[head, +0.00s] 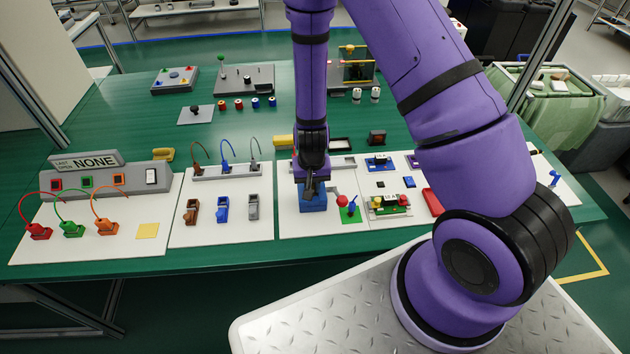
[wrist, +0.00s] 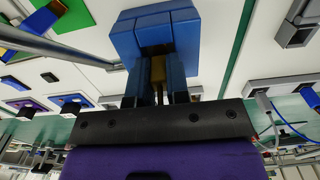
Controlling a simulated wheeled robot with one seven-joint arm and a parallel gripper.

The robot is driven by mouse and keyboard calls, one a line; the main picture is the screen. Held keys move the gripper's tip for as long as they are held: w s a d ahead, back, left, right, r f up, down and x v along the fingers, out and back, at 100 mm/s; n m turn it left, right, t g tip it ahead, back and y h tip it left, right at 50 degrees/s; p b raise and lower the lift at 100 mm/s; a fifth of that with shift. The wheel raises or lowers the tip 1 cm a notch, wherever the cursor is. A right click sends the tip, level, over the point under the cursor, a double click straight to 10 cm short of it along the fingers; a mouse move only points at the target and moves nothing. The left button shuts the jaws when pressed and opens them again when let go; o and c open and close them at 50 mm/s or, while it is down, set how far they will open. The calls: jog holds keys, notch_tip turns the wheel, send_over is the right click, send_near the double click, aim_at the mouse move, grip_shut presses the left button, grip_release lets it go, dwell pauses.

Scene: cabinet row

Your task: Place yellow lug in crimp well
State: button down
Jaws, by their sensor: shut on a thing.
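My gripper (head: 310,188) points down over a blue block (head: 313,203) on a white board, near the middle of the table. In the wrist view the blue block (wrist: 155,28) lies straight beyond my fingers (wrist: 158,92). The yellow lug (wrist: 158,70) is a narrow dull-yellow piece between the fingers, which are shut on it. Its far end is at the edge of the blue block; I cannot tell whether it is inside. A crimp well opening cannot be made out. In the head view my gripper hides the lug and the block's top.
A red knob (head: 342,201) and a green block (head: 350,214) stand close right of the blue block. A metal rod (wrist: 62,46) runs beside it. Brown, blue and grey connectors (head: 222,208) stand to the left. A red tray (head: 433,202) lies to the right.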

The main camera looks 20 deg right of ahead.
jog(key=shift+f, duration=0.15)
jog(key=c, duration=1.1)
grip_release()
